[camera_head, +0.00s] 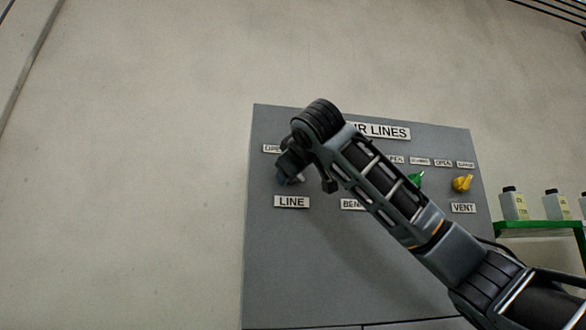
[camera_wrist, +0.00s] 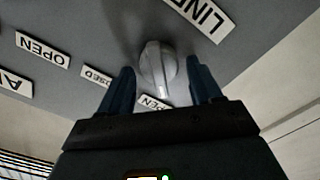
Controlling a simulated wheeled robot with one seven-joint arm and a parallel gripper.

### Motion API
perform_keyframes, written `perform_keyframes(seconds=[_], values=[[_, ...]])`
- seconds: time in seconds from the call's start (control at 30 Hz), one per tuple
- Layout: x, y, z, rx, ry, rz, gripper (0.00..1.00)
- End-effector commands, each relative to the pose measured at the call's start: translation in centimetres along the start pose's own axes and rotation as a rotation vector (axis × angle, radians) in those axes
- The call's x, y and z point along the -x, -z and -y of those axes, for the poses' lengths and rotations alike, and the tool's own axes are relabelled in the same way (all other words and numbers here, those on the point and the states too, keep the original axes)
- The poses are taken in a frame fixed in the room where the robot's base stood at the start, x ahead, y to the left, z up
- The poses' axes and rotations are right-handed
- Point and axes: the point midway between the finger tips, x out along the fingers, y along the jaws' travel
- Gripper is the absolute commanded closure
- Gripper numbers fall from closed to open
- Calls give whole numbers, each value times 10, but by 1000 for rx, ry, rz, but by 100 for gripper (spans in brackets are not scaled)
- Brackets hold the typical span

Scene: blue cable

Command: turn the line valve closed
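The line valve is a grey round knob (camera_wrist: 158,62) with a raised ridge, in the wrist view below the LINE plate (camera_wrist: 203,15). Its ridge runs toward the partly covered OPEN plate (camera_wrist: 155,103); a CLOSED plate (camera_wrist: 97,76) is to the left of that one. My gripper (camera_wrist: 160,66) is open, with one dark blue finger on each side of the knob. Gaps show between fingers and knob, so I see no grip. In the head view my gripper (camera_head: 288,180) is above the LINE plate (camera_head: 291,202) and hides most of the knob.
The grey panel (camera_head: 300,270) is on a plain wall. A green knob (camera_head: 415,181) and a yellow VENT knob (camera_head: 462,183) are to the right, the green one partly behind my arm. A green shelf (camera_head: 540,226) with bottles is farther right. The left wall is clear.

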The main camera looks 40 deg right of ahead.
Motion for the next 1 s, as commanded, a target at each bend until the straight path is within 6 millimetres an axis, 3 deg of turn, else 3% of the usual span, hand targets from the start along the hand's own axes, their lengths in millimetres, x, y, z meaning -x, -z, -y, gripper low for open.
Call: perform_keyframes(seconds=[0.07,0.5,1.0], values=[[0,0,0,0,0,0,44],[0,0,0,0,0,0,86],[0,-1,3,-150,5,-2,86]])
